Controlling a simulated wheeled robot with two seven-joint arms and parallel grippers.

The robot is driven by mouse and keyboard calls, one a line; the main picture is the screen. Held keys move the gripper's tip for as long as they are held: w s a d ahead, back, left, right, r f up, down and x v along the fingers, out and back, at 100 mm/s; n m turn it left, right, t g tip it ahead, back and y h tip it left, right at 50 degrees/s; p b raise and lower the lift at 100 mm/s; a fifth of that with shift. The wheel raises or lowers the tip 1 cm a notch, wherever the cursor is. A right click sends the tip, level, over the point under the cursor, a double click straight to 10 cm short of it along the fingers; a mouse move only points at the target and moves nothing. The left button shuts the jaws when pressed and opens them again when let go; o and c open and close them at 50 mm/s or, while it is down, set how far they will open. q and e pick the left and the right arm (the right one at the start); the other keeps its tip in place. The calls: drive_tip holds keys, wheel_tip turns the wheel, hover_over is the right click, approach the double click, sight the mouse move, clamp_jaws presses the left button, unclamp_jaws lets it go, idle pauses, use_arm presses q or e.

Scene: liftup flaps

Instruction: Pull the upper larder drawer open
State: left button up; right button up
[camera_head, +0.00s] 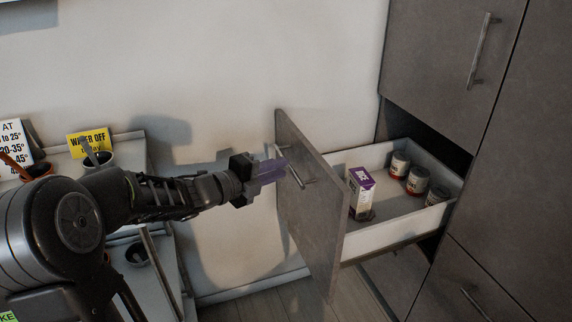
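The upper larder drawer (398,235) stands well out from the dark grey cabinet, with its white inside showing. Its grey front panel (312,215) faces left and carries a metal bar handle (296,176). My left gripper (283,169) is at this handle, its purplish fingers pointing right towards the panel. The fingers overlap the handle's near end in the picture, and I cannot tell whether they are closed around it. In the drawer stand a white and purple box (360,190) and several small cans (418,180). My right gripper is not in view.
A tall cabinet door (450,50) with a vertical handle is above the drawer. A lower drawer front (460,285) is below, shut. At left, a white shelf (128,150) holds pots and a yellow sign (89,142). Floor (285,302) is clear below the drawer front.

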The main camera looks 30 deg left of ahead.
use_arm(q)
drive_tip(key=v, duration=0.3)
drive_tip(key=shift+s+a, duration=0.15)
drive_tip(key=shift+s, duration=0.25)
